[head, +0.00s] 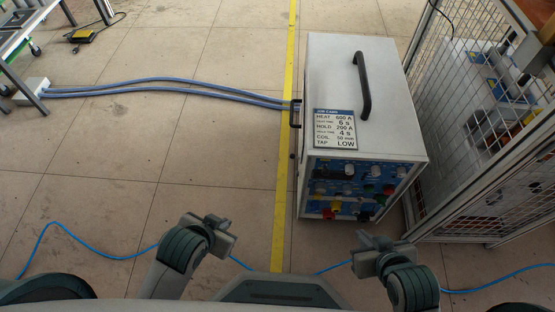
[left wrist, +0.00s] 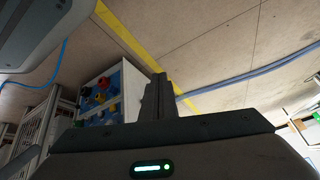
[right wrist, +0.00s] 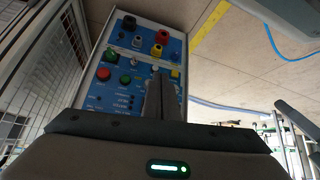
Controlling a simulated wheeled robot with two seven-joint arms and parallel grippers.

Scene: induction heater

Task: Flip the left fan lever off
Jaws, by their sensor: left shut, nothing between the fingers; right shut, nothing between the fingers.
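The induction heater is a white box (head: 340,75) with a black top handle; its blue control panel (head: 350,172) faces me with several knobs, buttons and sockets. The panel also shows in the right wrist view (right wrist: 106,92) and small in the left wrist view (left wrist: 110,90). I cannot pick out the left fan lever among the small controls. My left gripper (head: 216,224) is shut and empty, low and left of the heater, apart from it. My right gripper (head: 374,240) is shut and empty, in front of the panel. In the right wrist view its fingers (right wrist: 162,92) cover part of the panel.
A label plate (head: 334,130) lies on the heater's top front edge. Blue hoses (head: 170,82) run left from the heater's side. A wire-mesh enclosure (head: 480,150) stands close on the right. A yellow floor line (head: 285,150) passes left of the heater. The floor at left is mostly clear.

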